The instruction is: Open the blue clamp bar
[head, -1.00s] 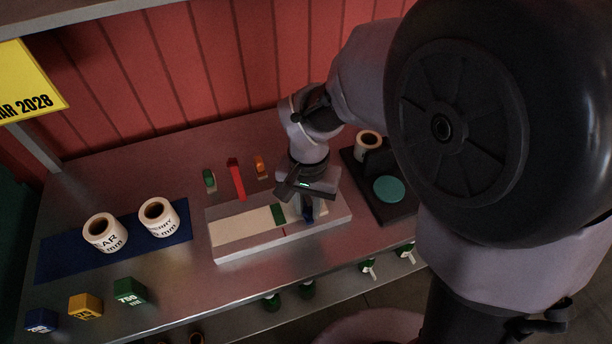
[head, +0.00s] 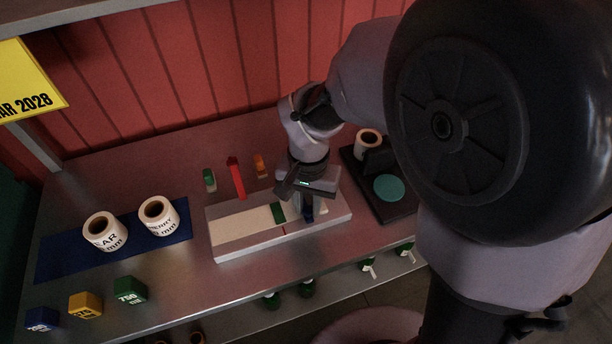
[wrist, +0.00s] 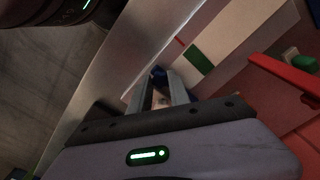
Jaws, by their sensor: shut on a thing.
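The blue clamp bar (head: 308,215) shows as a small dark blue piece at the right part of the white fixture (head: 240,252). My gripper (head: 307,208) is over the right end of the fixture, pointing down. In the wrist view the blue bar (wrist: 158,72) sits between the tips of my gripper (wrist: 160,85), which is shut on it. Most of the bar is hidden by the fingers. A dark green block (head: 278,213) lies on the pale strip of the fixture, just left of the gripper; it also shows in the wrist view (wrist: 199,60).
A red lever (head: 236,178), a green piece (head: 209,179) and an orange piece (head: 260,166) stand behind the fixture. Two labelled rolls (head: 105,232) stand on a blue mat (head: 60,262) at left. A black base with a teal disc (head: 389,188) is at right.

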